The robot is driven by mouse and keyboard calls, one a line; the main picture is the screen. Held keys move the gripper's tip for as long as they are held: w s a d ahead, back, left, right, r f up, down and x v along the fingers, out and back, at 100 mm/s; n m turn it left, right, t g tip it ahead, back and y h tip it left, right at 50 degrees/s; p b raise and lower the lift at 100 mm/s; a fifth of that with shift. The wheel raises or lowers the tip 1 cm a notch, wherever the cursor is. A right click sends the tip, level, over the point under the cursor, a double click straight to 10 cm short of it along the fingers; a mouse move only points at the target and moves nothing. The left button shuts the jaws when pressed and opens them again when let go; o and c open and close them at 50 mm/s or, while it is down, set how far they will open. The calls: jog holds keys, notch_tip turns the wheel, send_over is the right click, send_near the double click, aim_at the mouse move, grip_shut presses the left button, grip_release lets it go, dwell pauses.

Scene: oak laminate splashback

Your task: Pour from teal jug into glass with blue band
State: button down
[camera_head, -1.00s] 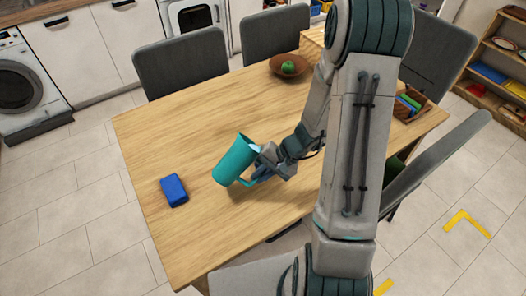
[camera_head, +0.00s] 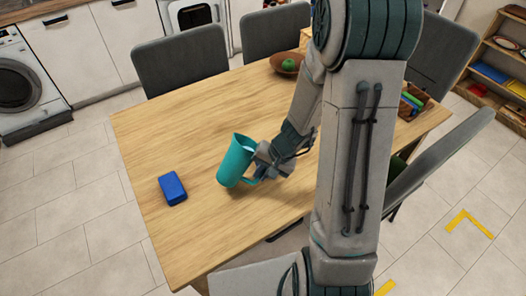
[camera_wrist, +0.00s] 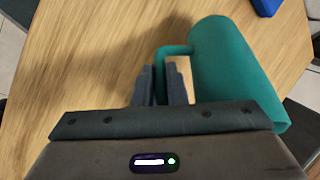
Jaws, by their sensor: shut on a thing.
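The teal jug (camera_head: 234,163) is in my gripper (camera_head: 262,172) over the front middle of the table, tilted slightly in the head view. The wrist view shows the jug (camera_wrist: 232,75) to the right of my gripper (camera_wrist: 162,75), whose fingers are shut on its handle (camera_wrist: 178,50). The jug's mouth faces up and away from the wrist camera, so its contents cannot be made out. Whether its base touches the table is hard to tell. I see no glass with a blue band in either view; my arm hides part of the table's right side.
A blue block (camera_head: 172,188) lies on the wooden table (camera_head: 165,130) left of the jug. A brown bowl (camera_head: 286,65) with a green fruit is at the back. A basket (camera_head: 411,102) stands at the right edge. Grey chairs surround the table; its left middle is clear.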

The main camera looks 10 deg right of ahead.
aim_at(242, 167)
jog(key=shift+s+a+f+h+b, duration=0.15)
jog(key=shift+a+f+h+b, duration=0.2)
jog(key=shift+a+h+b, duration=0.2)
jog(key=shift+s+a+r+t+h+p, duration=0.1)
jog(key=shift+a+r+t+h+p, duration=0.15)
jog(key=shift+h+p, duration=0.35)
jog(key=shift+s+a+r+t+h+p, duration=0.1)
jog(key=shift+a+r+t+h+p, duration=0.1)
jog(key=shift+r+h+p, duration=0.3)
jog(key=h+p, duration=0.1)
jog(key=a+h+p, duration=0.1)
jog(key=p, duration=0.1)
jog(key=shift+s+r+t+p, duration=0.1)
jog(key=shift+t+p, duration=0.15)
jog(key=shift+p, duration=0.05)
jog(key=shift+a+t+h+p, duration=0.3)
jog(key=shift+h+p, duration=0.25)
jog(key=shift+p, duration=0.5)
